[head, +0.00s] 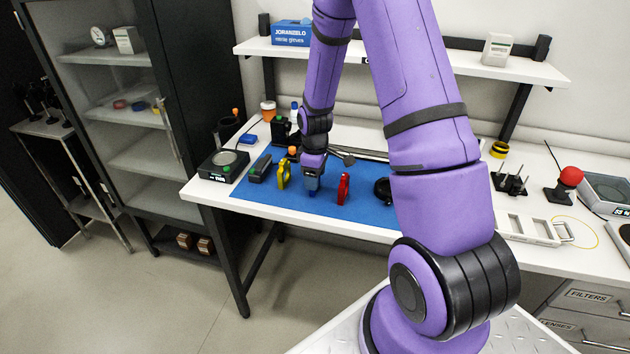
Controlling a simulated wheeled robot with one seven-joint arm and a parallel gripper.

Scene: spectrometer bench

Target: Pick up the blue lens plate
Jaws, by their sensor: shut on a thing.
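My purple arm reaches over the blue mat (375,214) on the bench. My gripper (313,177) points down at the mat, between a yellow plate and a red plate. It is shut on the blue lens plate (313,188), a small dark blue piece that shows just under the jaws. The jaws hide its upper part. The plate is low over the mat; I cannot tell whether it touches it.
The yellow plate (283,176) stands close on the left and the red plate (343,189) on the right. A black scale (223,166) and a dark green-grey device (260,168) lie further left. A white slotted rack (528,229) and a red-topped knob (570,177) are at right.

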